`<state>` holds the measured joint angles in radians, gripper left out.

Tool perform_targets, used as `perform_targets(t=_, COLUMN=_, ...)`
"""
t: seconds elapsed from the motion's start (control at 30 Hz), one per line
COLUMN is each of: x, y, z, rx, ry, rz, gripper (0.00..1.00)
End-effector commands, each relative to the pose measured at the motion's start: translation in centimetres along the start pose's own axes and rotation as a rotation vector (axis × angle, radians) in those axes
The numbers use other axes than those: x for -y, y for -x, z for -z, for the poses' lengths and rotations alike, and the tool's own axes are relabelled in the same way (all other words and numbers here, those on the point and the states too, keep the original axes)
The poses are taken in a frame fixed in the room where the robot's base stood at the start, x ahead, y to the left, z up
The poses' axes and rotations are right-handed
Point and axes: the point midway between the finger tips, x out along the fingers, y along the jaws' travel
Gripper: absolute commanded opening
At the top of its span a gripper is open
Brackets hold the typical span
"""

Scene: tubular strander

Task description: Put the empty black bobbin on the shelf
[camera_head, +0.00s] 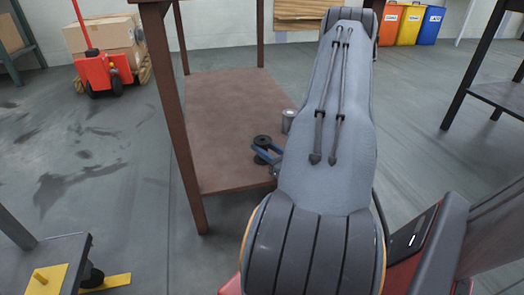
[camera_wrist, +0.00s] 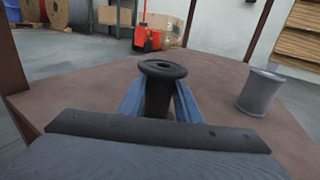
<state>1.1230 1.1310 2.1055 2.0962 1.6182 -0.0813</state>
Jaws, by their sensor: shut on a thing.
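The black bobbin (camera_wrist: 160,90) is upright between the two blue fingers of my gripper (camera_wrist: 160,100) in the wrist view. My gripper is shut on it, and its round top flange and central hole show above the fingers. The bobbin (camera_head: 263,145) also shows in the head view, with my gripper (camera_head: 265,152) around it at the right part of the brown lower shelf (camera_head: 225,115). The bobbin is over the shelf board. Whether its base touches the board cannot be told. My arm hides part of the shelf.
A grey bobbin (camera_wrist: 260,92) stands on the shelf to the right of my gripper, apart from it; it also shows in the head view (camera_head: 288,120). Brown shelf legs (camera_head: 172,100) stand at the corners. The left part of the shelf is clear. A red pallet truck (camera_head: 98,72) stands behind.

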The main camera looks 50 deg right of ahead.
Motion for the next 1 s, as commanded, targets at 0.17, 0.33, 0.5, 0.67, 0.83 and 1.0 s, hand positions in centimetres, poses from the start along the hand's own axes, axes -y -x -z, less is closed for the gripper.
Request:
perform_targets(t=0.17, x=0.0, y=0.0, z=0.1, rx=0.001, ry=0.001, rz=0.000, gripper=0.04)
perform_targets(t=0.33, x=0.0, y=0.0, z=0.3, rx=0.001, ry=0.001, rz=0.000, gripper=0.04)
perform_targets(t=0.5, x=0.0, y=0.0, z=0.3, rx=0.001, ry=0.001, rz=0.000, gripper=0.49)
perform_targets(t=0.67, x=0.0, y=0.0, z=0.3, rx=0.001, ry=0.001, rz=0.000, gripper=0.49)
perform_targets(t=0.83, x=0.0, y=0.0, z=0.0, rx=0.001, ry=0.001, rz=0.000, gripper=0.49)
perform_targets(t=1.0, x=0.2, y=2.0, z=-0.1, rx=-0.001, ry=0.000, rz=0.003, gripper=0.49)
